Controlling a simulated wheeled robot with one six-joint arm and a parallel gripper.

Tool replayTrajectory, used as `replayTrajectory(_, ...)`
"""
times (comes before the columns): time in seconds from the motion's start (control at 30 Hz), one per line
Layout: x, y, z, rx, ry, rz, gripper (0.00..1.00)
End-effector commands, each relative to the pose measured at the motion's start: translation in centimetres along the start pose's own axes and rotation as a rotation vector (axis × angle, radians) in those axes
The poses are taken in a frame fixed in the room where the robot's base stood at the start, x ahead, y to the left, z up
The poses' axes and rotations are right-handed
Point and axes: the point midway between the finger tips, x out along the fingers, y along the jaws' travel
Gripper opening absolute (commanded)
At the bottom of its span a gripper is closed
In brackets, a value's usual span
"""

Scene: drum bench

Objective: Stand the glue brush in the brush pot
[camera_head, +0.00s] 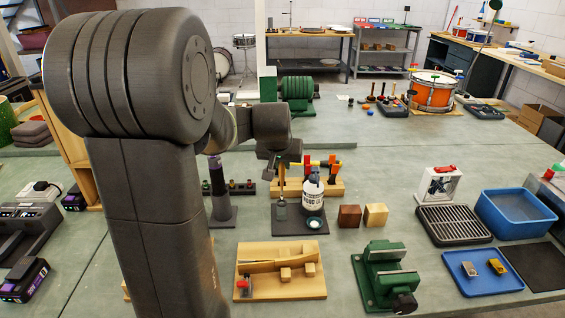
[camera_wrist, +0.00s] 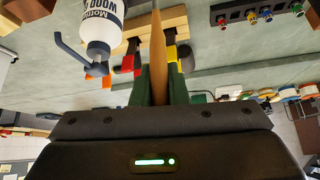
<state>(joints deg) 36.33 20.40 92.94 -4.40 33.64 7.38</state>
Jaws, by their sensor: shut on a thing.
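My gripper (camera_head: 281,160) is shut on the wooden handle of the glue brush (camera_head: 281,182), which hangs upright below it. In the wrist view the tan handle (camera_wrist: 157,50) lies between the green fingertips (camera_wrist: 158,85). The brush pot (camera_head: 281,211) looks like a small grey cup on a dark mat (camera_head: 293,229), directly under the brush. The brush's lower end meets the pot in the picture, and its bristles are not visible. I cannot tell whether it is inside the pot or just above it.
A white glue bottle (camera_head: 313,197) stands just right of the pot, with a small dish (camera_head: 314,225) in front. A wooden rack with red and black tools (camera_head: 327,186) is behind. Wooden blocks (camera_head: 349,216) are to the right. A wooden jig (camera_head: 280,270) and a green vise (camera_head: 384,276) lie in front.

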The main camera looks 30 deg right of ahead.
Motion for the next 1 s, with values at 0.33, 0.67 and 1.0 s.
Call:
replayTrajectory(0.33, 0.4, 0.0, 0.3, 0.000, 0.000, 0.000, 0.00)
replayTrajectory(0.67, 1.9, 0.0, 1.2, 0.000, -0.001, 0.000, 0.00)
replayTrajectory(1.0, 3.3, 0.0, 2.2, 0.000, 0.000, 0.000, 0.00)
